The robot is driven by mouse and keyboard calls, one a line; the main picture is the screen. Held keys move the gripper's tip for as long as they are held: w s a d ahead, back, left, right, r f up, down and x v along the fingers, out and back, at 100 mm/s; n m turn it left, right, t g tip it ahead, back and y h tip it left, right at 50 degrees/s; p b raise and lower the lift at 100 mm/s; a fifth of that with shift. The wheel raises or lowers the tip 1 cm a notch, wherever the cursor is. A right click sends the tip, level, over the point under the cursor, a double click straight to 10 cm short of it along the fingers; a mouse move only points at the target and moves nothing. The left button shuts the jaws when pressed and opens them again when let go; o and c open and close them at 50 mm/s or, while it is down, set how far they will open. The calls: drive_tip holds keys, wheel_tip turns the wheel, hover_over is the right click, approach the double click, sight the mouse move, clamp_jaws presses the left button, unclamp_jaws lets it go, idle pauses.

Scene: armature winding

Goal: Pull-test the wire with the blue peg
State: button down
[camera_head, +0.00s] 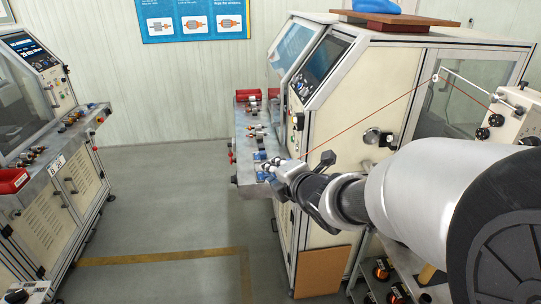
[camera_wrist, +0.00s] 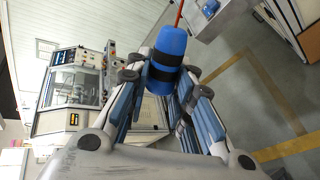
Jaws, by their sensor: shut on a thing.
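My gripper (camera_wrist: 163,76) is shut on the blue peg (camera_wrist: 165,50), which has dark bands and sits between the fingertips in the wrist view. The red wire (camera_wrist: 180,12) meets the peg's far end there. In the head view my gripper (camera_head: 290,172) is at the bench edge of the right-hand machine, and the peg cannot be made out clearly. The thin red wire (camera_head: 370,118) runs up in a straight line from near my gripper to a small white guide (camera_head: 436,78), then down to the right towards a unit with black knobs (camera_head: 490,126).
The right-hand machine (camera_head: 375,80) stands close beside my arm. Its bench (camera_head: 247,178) carries small blue parts and a red bin (camera_head: 248,95). Another machine (camera_head: 75,190) with a red tray (camera_head: 12,181) stands at left. The floor (camera_head: 180,190) between them is clear.

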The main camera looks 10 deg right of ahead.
drive_tip(key=shift+s+a+f+b, duration=0.2)
drive_tip(key=shift+s+a+b, duration=0.1)
drive_tip(key=shift+a+b, duration=0.45)
drive_tip(key=shift+s+a+f+b, duration=0.15)
drive_tip(key=shift+s+a+b, duration=0.15)
drive_tip(key=shift+a+b, duration=0.45)
drive_tip(key=shift+s+a+f+b, duration=0.25)
drive_tip(key=shift+a+b, duration=0.3)
drive_tip(key=shift+b, duration=0.4)
drive_tip(key=shift+r, duration=0.1)
drive_tip(key=d+p, duration=0.1)
drive_tip(key=w+d+r+p, duration=0.1)
drive_tip(key=p, duration=0.1)
drive_tip(key=d+p, duration=0.1)
drive_tip(key=d, duration=0.1)
drive_tip(key=shift+w+d+r+p, duration=0.1)
drive_tip(key=shift+w+r+p, duration=0.05)
drive_tip(key=shift+w+p, duration=0.2)
drive_tip(key=shift+w+d+r+p, duration=0.2)
drive_tip(key=shift+w+d+p, duration=0.1)
drive_tip(key=shift+d+p, duration=0.35)
drive_tip(key=shift+w+d+r+p, duration=0.2)
drive_tip(key=shift+w+d+p, duration=0.2)
drive_tip(key=shift+d, duration=0.45)
drive_tip(key=shift+w+d+r+p, duration=0.25)
drive_tip(key=shift+d+p, duration=0.35)
drive_tip(key=shift+d, duration=0.15)
drive_tip(key=shift+w+d, duration=0.1)
drive_tip(key=shift+d, duration=0.05)
drive_tip(key=shift+f, duration=0.15)
